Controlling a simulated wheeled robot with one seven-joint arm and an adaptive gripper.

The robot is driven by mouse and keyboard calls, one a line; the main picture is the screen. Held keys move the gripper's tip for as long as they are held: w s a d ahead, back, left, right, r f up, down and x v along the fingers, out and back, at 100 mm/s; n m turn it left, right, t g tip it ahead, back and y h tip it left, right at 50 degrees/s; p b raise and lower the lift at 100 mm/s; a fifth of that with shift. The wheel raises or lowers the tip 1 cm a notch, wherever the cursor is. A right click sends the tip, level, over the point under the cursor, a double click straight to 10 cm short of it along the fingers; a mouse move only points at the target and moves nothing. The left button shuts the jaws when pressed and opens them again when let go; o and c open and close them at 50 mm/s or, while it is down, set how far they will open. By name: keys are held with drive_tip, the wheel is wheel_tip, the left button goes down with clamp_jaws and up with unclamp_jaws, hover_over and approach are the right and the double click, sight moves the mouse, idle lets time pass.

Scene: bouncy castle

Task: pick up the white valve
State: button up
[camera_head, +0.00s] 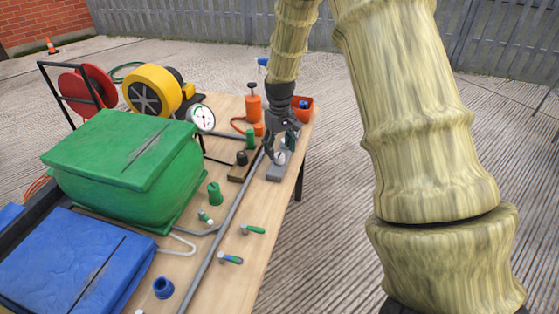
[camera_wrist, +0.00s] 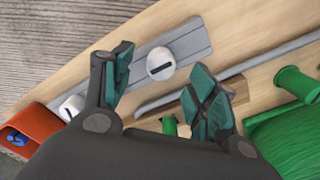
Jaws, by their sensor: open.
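A white round valve (camera_wrist: 160,63) with a dark slot sits on a grey plate (camera_wrist: 190,44) in the wrist view. It lies just beyond the gap between my fingertips, nearer the left finger. A second white round piece (camera_wrist: 71,107) with a dark slot sits on the same plate, left of the left finger and partly hidden by it. In the head view, a white valve (camera_head: 281,158) shows below my gripper (camera_head: 280,148) at the table's right edge, partly covered by the fingers. My gripper, also in the wrist view (camera_wrist: 165,85), is open with nothing between its fingers.
An orange bin (camera_head: 303,108) stands behind my gripper. Green-handled small parts (camera_head: 253,230) lie in front.

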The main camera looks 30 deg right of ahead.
sight(280, 155)
wheel_tip(280, 155, down, 4)
drive_tip(key=c, duration=1.1)
drive_tip(key=shift+o, duration=0.2)
drive_tip(key=shift+r, duration=0.2)
